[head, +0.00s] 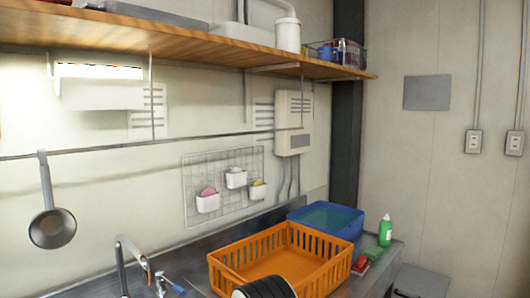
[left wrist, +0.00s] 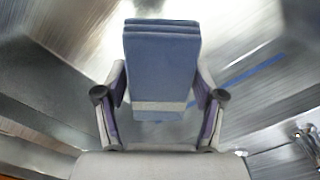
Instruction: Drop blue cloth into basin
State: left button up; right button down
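The blue cloth (left wrist: 160,60) is a folded stack with a pale band near its lower end, in the middle of the left wrist view. My left gripper (left wrist: 160,92) has one finger against each side of the cloth and is shut on it. Blurred steel surfaces lie behind it. A blue basin (head: 352,229) stands on the counter behind the orange basket in the head view. Its inside looks blue-green.
An orange slatted basket (head: 325,272) stands before the basin, with dark round dishes (head: 264,288) at its front. A faucet (head: 132,248) rises at left. A wooden shelf (head: 200,52) runs above.

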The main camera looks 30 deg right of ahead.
pick_arm(q)
jog(key=shift+o, duration=1.4)
jog(key=shift+r, duration=0.15)
notch_tip(320, 180, up, 7)
jog(key=shift+r, duration=0.1)
